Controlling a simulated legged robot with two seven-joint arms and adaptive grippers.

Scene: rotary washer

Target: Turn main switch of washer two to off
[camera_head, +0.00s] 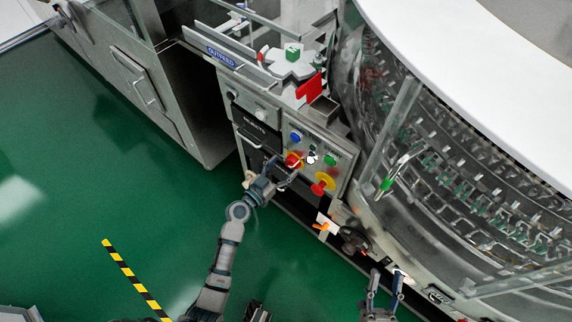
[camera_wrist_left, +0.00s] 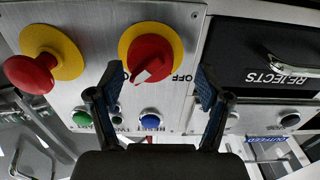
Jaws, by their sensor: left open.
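The main switch (camera_head: 293,160) is a red rotary knob on a yellow disc, on the grey control panel. In the left wrist view the main switch (camera_wrist_left: 152,55) sits at upper middle, its white mark pointing down-left; lettering reading OFF lies at its lower right, upside down. My left gripper (camera_head: 284,167) is at the panel by the switch; in the wrist view its open fingers (camera_wrist_left: 157,88) stand on either side of the knob's lower part, with nothing held. Whether they touch it I cannot tell. My right gripper (camera_head: 386,274) is at the lower right, fingers apart and empty.
A red mushroom button on yellow (camera_head: 322,184) sits beside the switch. A blue button (camera_head: 295,137) and a green button (camera_head: 330,159) are on the same panel. A black REJECTS drawer (camera_wrist_left: 262,62) adjoins it. The round washer (camera_head: 470,180) fills the right side.

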